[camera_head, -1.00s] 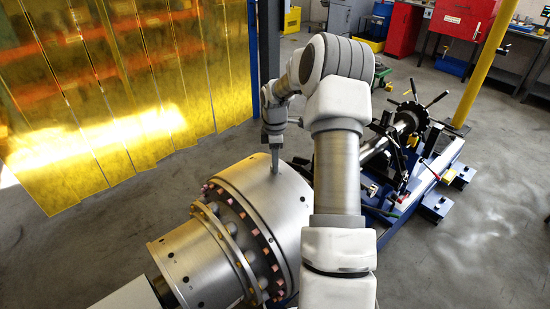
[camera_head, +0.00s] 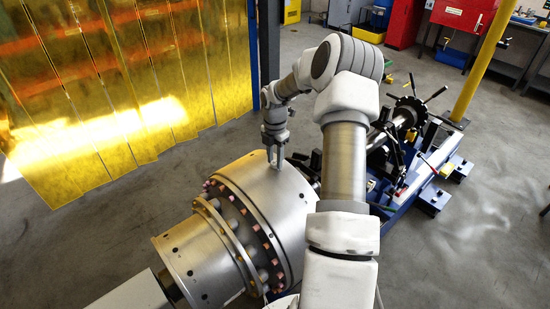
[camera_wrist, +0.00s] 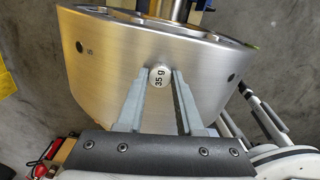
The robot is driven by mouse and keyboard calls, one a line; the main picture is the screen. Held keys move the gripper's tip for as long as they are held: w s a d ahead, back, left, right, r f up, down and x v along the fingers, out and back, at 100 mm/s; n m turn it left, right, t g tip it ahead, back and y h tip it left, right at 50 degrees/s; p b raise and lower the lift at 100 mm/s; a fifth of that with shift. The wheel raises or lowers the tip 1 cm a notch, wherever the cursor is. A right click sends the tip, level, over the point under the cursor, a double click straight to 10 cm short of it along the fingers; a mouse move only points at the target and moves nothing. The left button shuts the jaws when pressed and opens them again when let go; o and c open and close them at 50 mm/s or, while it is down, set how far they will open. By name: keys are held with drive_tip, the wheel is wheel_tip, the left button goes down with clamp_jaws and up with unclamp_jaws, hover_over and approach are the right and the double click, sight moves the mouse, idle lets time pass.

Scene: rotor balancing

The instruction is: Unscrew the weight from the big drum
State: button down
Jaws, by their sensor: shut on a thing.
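The big drum (camera_head: 262,196) is a brushed-metal cylinder lying on its side at the lower middle of the head view. Its curved wall (camera_wrist: 115,58) fills much of the wrist view. The weight (camera_wrist: 160,74) is a small round silver piece marked "35 g", seated at the drum's wall. My gripper (camera_head: 276,166) points down at the top of the drum. In the wrist view, my gripper (camera_wrist: 161,84) is shut on the weight, with one finger on each side. The weight is too small to make out in the head view.
A narrower flanged cylinder (camera_head: 204,262) with bolts joins the drum at the left. A blue machine frame (camera_head: 400,200) with a handled wheel (camera_head: 411,108) stands at the right. Dark holes (camera_wrist: 79,47) sit in the drum wall. A yellow curtain (camera_head: 120,90) hangs at the left.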

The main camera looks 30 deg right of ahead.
drive_tip(key=n+p, duration=0.2)
drive_tip(key=n, duration=0.2)
drive_tip(key=shift+r, duration=0.15)
drive_tip(key=n+p, duration=0.1)
drive_tip(key=n, duration=0.2)
drive_tip(key=shift+n+p, duration=0.4)
drive_tip(key=shift+n, duration=0.9)
drive_tip(key=shift+n+p, duration=0.65)
drive_tip(key=shift+n, duration=0.15)
drive_tip(key=n, duration=0.3)
drive_tip(key=shift+f, duration=0.2)
drive_tip(key=shift+n, duration=0.3)
drive_tip(key=shift+r, duration=0.1)
